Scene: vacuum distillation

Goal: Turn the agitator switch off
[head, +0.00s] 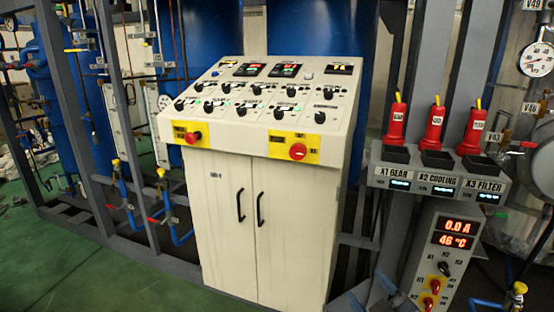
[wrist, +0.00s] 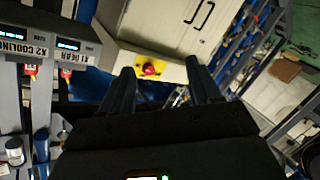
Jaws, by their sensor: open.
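The control panel (head: 250,125) is a cream cabinet with a sloped top carrying several black rotary switches (head: 252,105) and lit displays. The labels are too small to read, so I cannot tell which switch is the agitator's. My gripper (wrist: 160,65) shows in the wrist view with its two dark fingers apart and nothing between them. Beyond the fingers, a red button on a yellow plate (wrist: 152,68) shows on the cabinet front, apart from them. The sloped switch face is not clearly visible in the wrist view.
Two red buttons, left (head: 193,137) and right (head: 298,151), sit on the cabinet's front edge. To the right, a grey post holds red plugs (head: 434,128) above X1 GEAR, X2 COOLING and X3 FILTER labels. A box below reads 0.0 A and 46 °C (head: 456,233). Green floor (head: 90,270) is clear at left.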

